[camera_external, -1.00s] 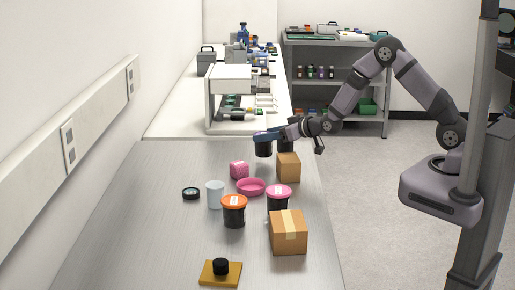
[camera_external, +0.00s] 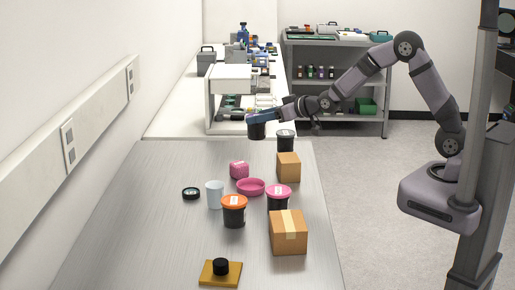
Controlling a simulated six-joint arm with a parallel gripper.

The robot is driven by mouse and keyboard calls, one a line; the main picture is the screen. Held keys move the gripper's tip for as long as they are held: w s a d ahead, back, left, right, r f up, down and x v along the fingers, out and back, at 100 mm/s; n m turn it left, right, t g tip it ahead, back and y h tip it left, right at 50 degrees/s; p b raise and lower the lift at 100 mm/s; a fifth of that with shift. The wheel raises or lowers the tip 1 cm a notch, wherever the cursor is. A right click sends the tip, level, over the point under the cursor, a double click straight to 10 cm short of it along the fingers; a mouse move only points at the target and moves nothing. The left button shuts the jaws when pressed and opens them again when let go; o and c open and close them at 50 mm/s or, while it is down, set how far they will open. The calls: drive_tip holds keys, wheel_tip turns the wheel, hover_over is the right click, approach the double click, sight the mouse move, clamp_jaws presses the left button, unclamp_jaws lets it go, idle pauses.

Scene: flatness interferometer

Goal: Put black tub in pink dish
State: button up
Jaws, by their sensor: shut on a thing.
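My gripper (camera_external: 259,118) is above the far end of the metal table, shut on a black tub (camera_external: 256,131). The tub hangs upright below the fingers, clear of the table. The pink dish (camera_external: 250,187) is a low, round dish on the table, nearer the camera than the held tub. It looks empty. A second black tub (camera_external: 285,143) with a grey top stands at the table's far end, right of the held one.
Around the dish stand a pink block (camera_external: 239,170), a white cup (camera_external: 215,195), an orange-lidded tub (camera_external: 233,212), a pink-lidded tub (camera_external: 278,198) and a cardboard box (camera_external: 288,167). A larger box (camera_external: 288,232) is nearer. The table's left side is mostly clear.

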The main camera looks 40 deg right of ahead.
drive_tip(key=s+a+r+n+g+y+b, duration=0.1)
drive_tip(key=s+a+y, duration=0.15)
drive_tip(key=a, duration=0.35)
drive_tip(key=s+a+r+n+y, duration=0.1)
drive_tip(key=s+a+r+n, duration=0.1)
drive_tip(key=s+a, duration=0.25)
drive_tip(key=shift+n+g+y, duration=0.45)
drive_tip(key=shift+n+g, duration=0.05)
drive_tip(key=shift+g, duration=0.1)
drive_tip(key=shift+s+a+f+p, duration=0.25)
drive_tip(key=shift+s+a+f, duration=0.35)
drive_tip(key=shift+f, duration=1.55)
drive_tip(key=shift+s+a+f+p, duration=0.35)
drive_tip(key=shift+s+f, duration=0.5)
drive_tip(key=shift+f, duration=1.3)
drive_tip(key=shift+s+a+f+p, duration=0.2)
drive_tip(key=shift+s+a+f, duration=0.4)
drive_tip(key=shift+f, duration=1.55)
drive_tip(key=shift+s+d+f, duration=0.1)
drive_tip(key=shift+f, duration=0.15)
drive_tip(key=o, duration=1.1)
